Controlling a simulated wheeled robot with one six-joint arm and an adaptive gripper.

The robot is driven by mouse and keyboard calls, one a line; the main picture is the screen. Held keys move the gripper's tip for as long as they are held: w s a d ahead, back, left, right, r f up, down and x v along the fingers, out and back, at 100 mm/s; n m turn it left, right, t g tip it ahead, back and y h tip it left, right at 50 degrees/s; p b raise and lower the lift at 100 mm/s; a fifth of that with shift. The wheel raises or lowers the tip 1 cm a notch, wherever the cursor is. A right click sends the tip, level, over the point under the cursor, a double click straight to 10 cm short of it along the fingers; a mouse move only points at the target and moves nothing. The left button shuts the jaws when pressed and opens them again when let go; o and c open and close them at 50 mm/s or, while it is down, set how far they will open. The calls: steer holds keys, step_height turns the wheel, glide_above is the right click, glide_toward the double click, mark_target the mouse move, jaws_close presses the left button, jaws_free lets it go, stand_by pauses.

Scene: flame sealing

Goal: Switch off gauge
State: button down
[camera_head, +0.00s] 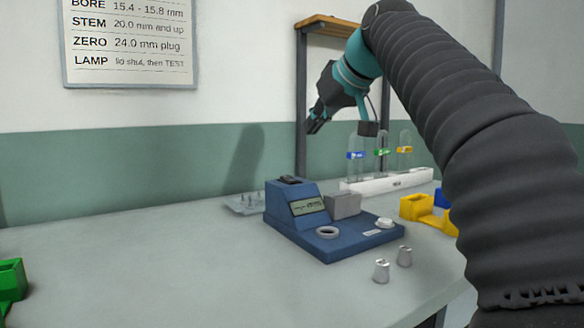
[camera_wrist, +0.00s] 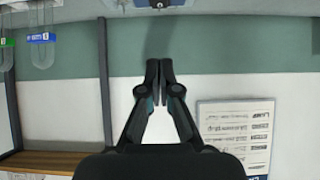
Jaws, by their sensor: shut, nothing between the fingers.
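The gauge (camera_head: 330,228) is a blue bench device on the grey table in the head view. It has a sloped display (camera_head: 308,206) with dark marks on it, a dark switch (camera_head: 290,180) on top at the back left, a pale ring (camera_head: 327,232), a grey block (camera_head: 343,205) and a white round button (camera_head: 384,223) on its base. My gripper (camera_head: 313,127) is up in the air above and behind the gauge, apart from it. In the wrist view the fingertips (camera_wrist: 158,70) meet with nothing between them. Part of the gauge (camera_wrist: 158,3) shows upside down at the top edge there.
Two metal plugs (camera_head: 382,270) stand in front of the gauge. Glass tubes with coloured labels stand in a white rack (camera_head: 388,183) behind it. Yellow bins (camera_head: 418,208) are at the right, a green bin (camera_head: 11,280) at the far left. A wall sign (camera_head: 130,40) hangs behind.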

steer(key=shift+a+f, duration=0.1)
steer(key=shift+a, duration=0.1)
steer(key=b, duration=0.1)
glide_above(291, 180)
steer(key=f, duration=0.5)
steer(key=shift+s+d+f, duration=0.25)
steer(key=shift+s+f, duration=0.05)
steer(key=shift+f, duration=0.05)
steer(key=f, duration=0.1)
steer(key=f+b, duration=0.1)
steer(key=f, duration=0.1)
steer(key=shift+w+a+f+b, duration=0.15)
steer(key=shift+w+a+b, duration=0.1)
steer(key=shift+w+b, duration=0.1)
steer(key=shift+f, duration=0.5)
steer(key=shift+s, duration=0.1)
